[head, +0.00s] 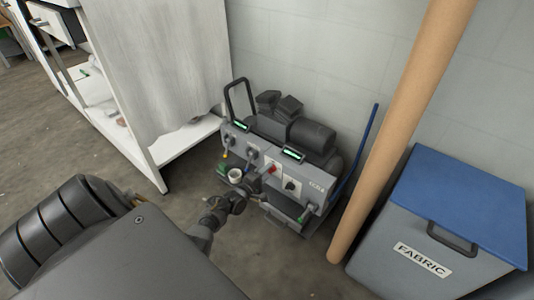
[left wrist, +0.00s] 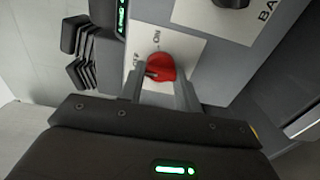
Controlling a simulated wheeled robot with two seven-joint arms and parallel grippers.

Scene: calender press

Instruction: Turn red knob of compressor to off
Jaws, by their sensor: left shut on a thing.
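The grey compressor (head: 292,165) stands on the floor against the wall. Its red knob (head: 271,169) is on the front panel, on a white plate. In the left wrist view the red knob (left wrist: 162,66) sits between the two fingers of my left gripper (left wrist: 160,84), which is shut on it. The plate (left wrist: 146,42) reads "ON" above the knob and what looks like "OFF" to its upper left. A dark mark shows on the knob's left side; its exact setting is hard to tell. In the head view my left gripper (head: 258,181) reaches the panel. My right gripper is not in view.
A black knob (head: 292,186) is right of the red one, and a white-faced gauge or cup-like part (head: 235,176) is left. A cardboard tube (head: 398,130) and blue-lidded fabric bin (head: 440,220) stand right. A white cabinet (head: 160,75) stands left.

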